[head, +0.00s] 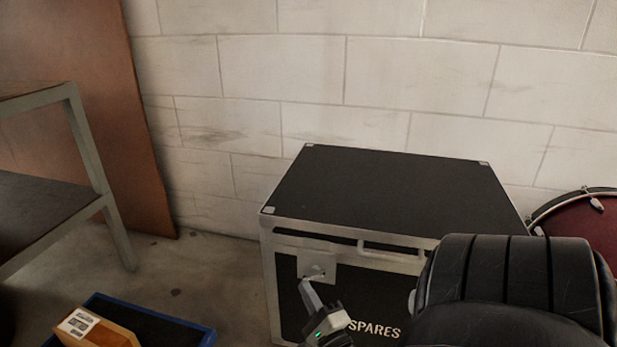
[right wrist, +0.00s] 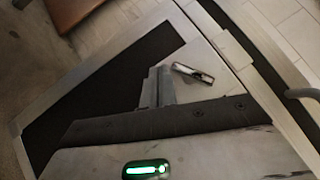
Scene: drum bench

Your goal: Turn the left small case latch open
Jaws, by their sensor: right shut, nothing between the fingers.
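The small case (head: 390,185) is a black box with silver edging and the word SPARES on its front, standing on the floor against the wall. Its lid is shut. The left latch (head: 317,271) sits on a silver plate at the upper left of the front. In the right wrist view the latch (right wrist: 193,73) is a short silver bar, lying aslant in the picture. My right gripper (head: 306,285) is shut and empty, its fingertips at the latch plate just below the latch. In the right wrist view the fingertips (right wrist: 160,86) show beside the latch; contact is unclear. The right latch is hidden behind my arm.
A silver handle (head: 390,249) is on the case front. A blue tray (head: 205,335) with a cardboard box (head: 95,330) is at the lower left. A metal shelf (head: 85,145) stands at the left. A red drum (head: 580,225) is at the right.

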